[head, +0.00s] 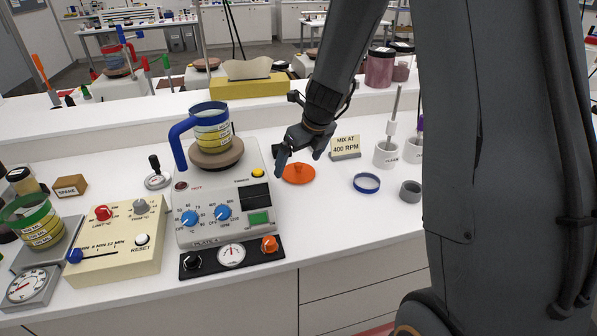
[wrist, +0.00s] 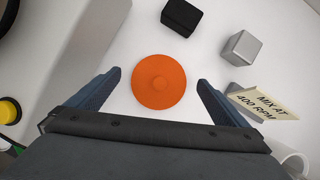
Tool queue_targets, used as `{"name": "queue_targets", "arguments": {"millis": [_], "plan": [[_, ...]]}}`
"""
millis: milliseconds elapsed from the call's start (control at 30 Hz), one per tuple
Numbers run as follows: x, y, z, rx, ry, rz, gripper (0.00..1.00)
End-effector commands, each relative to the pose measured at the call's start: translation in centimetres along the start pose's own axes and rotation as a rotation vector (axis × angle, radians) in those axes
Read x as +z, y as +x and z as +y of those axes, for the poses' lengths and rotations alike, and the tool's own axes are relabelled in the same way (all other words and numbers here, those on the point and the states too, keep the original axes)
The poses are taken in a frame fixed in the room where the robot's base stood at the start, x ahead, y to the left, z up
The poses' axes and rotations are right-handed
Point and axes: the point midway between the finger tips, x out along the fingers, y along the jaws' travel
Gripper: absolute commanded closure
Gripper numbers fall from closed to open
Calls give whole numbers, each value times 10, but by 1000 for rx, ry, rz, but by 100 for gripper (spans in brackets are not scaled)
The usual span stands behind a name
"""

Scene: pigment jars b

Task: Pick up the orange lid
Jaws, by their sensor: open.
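The orange lid (head: 298,174) lies flat on the white bench, right of the hot plate. In the wrist view the lid (wrist: 159,82) sits between and just beyond the fingertips of my gripper (wrist: 158,80). My gripper (head: 300,165) is open and empty, pointing down above the lid in the head view. The fingers appear apart from the lid, one on each side. How high they are above the bench is hard to tell.
The hot plate (head: 222,205) with a blue-handled jug (head: 212,130) stands close at left. A "MIX AT 400 RPM" sign (head: 346,147) stands close at right. A black cube (wrist: 181,17) and a grey cube (wrist: 241,48) lie beyond the lid. A blue ring (head: 367,183) lies farther right.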

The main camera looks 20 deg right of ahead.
Motion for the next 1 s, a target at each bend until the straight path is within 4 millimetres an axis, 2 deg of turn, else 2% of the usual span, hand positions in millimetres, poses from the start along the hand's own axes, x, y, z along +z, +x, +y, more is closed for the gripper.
{"name": "queue_targets", "arguments": {"millis": [33, 133, 400, 667, 1000], "plan": [[-2, 8, 0, 2, 0, 4, 1], [-2, 15, 0, 1, 2, 3, 1], [-2, 17, -1, -1, 2, 2, 1], [-2, 17, -1, -1, 2, 2, 45], [-1, 15, -1, -1, 2, 1, 45]]}}
